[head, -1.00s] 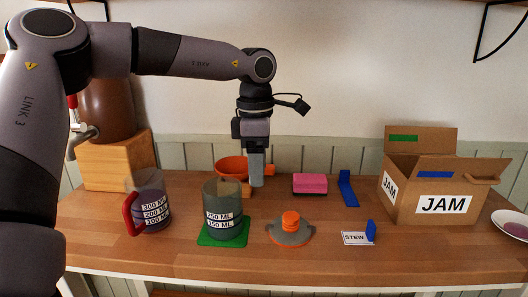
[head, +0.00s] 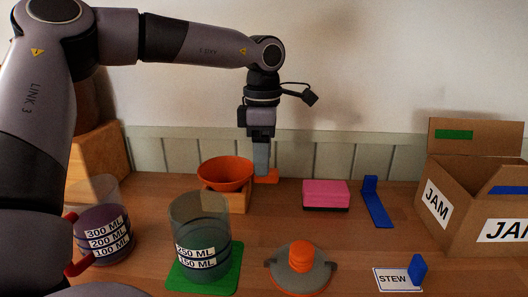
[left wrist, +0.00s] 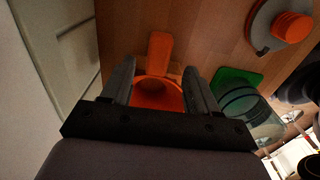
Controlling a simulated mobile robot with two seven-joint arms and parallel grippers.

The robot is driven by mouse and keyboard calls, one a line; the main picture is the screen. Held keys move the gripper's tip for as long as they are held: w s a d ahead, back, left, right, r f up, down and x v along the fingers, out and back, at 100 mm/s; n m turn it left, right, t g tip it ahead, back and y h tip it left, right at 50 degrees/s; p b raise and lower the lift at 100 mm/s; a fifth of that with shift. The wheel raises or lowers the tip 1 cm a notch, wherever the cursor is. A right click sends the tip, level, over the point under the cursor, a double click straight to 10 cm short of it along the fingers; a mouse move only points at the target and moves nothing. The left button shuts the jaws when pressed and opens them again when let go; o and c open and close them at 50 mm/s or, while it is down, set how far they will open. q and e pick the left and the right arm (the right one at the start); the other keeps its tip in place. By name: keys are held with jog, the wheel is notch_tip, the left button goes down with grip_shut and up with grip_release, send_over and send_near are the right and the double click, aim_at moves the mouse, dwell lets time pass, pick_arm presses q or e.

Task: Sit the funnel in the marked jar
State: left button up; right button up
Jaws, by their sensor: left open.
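The orange funnel (head: 225,172) rests on a small wooden block (head: 228,201), its tab-like handle (head: 267,177) pointing right. My left gripper (head: 262,172) points down at the handle side of the funnel. In the left wrist view its fingers (left wrist: 160,68) are open, one on either side of the funnel (left wrist: 158,95) near the handle; contact cannot be told. A clear jar (head: 199,232) labelled 250 ML and 150 ML stands on a green mat (head: 232,279), in front of the funnel. It holds dark green contents. My right gripper is out of view.
A red-handled jug (head: 103,232) stands left of the jar. A grey-orange lid (head: 301,268) lies to its right. A pink sponge (head: 326,194), blue bracket (head: 376,203), STEW card (head: 394,280) and cardboard JAM box (head: 455,215) are farther right. Bare wood lies between them.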

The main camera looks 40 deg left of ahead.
pick_arm(q)
jog(key=shift+w+a+f, duration=0.1)
jog(key=shift+w+f, duration=0.05)
jog(key=shift+f, duration=0.2)
notch_tip(320, 180, down, 7)
jog(key=shift+r, duration=0.2)
jog(key=c, duration=1)
jog(key=shift+c, duration=0.2)
jog(key=shift+r+p, duration=2.25)
jog(key=shift+r, duration=1.6)
